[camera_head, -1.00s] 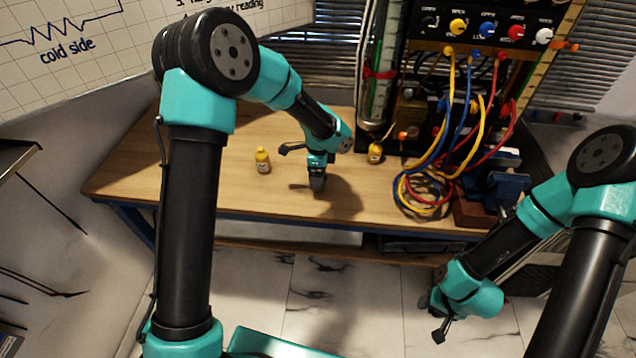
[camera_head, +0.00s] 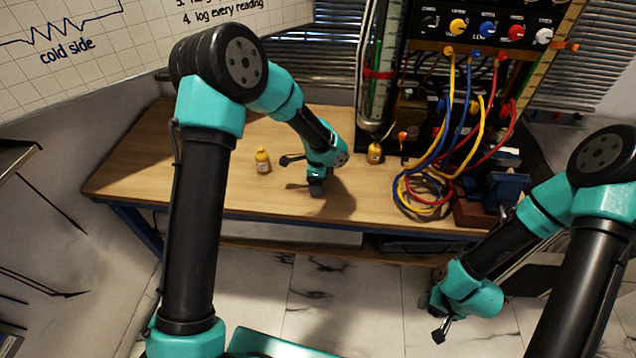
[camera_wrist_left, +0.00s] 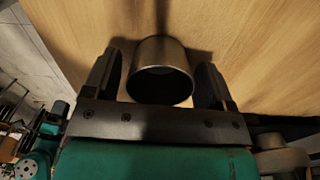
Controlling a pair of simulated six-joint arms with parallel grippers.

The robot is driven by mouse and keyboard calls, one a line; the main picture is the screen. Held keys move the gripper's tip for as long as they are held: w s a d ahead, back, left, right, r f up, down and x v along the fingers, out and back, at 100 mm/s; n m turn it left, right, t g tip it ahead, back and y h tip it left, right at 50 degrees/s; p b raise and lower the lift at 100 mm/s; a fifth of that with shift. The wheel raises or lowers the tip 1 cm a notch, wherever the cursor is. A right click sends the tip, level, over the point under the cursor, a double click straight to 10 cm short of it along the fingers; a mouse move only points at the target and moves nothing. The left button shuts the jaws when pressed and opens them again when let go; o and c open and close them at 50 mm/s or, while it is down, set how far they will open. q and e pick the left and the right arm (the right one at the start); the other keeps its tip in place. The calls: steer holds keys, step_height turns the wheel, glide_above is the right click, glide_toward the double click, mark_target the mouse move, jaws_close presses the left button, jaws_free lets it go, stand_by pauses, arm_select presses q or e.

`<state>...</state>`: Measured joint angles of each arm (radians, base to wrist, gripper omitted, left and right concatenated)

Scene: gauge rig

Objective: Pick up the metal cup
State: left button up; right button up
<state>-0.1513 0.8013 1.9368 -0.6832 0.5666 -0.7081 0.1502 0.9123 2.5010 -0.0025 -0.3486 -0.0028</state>
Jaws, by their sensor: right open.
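The metal cup (camera_wrist_left: 160,72) is a dark grey cylinder in the left wrist view, with its round end facing the camera. It stands between the two black fingers of my left gripper (camera_wrist_left: 160,85), which are open with a gap on each side. In the head view my left gripper (camera_head: 316,188) is low over the table, and I cannot make out the cup apart from it. My right gripper (camera_head: 440,318) is open and hangs over the floor in front of the table, far from the cup.
Coiled cables (camera_head: 425,200) and a blue vise (camera_head: 507,187) lie to the right.

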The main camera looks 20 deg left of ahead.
arm_select(q)
steer(key=c, duration=0.8)
steer(key=shift+r, duration=0.1)
steer(key=shift+r, duration=1.45)
steer(key=shift+s+r, duration=0.2)
steer(key=shift+r, duration=0.1)
steer(key=s+d, duration=0.1)
steer(key=s, duration=0.4)
steer(key=s+d+r, duration=0.1)
steer(key=s+d, duration=0.1)
steer(key=s, duration=0.3)
steer(key=s+d, duration=0.1)
steer(key=s, duration=0.4)
steer(key=shift+d+r, duration=0.15)
steer(key=shift+w+a+r+n, duration=1.25)
steer(key=shift+w+a+n, duration=0.1)
steer(key=shift+w+n, duration=0.95)
steer(key=shift+w+a+r+n, duration=1.25)
steer(key=shift+w+n, duration=0.9)
steer(key=shift+w, duration=0.2)
steer(key=shift+w+a+r+n, duration=1.2)
steer(key=shift+w+a+n, duration=0.2)
steer(key=shift+w+n, duration=0.9)
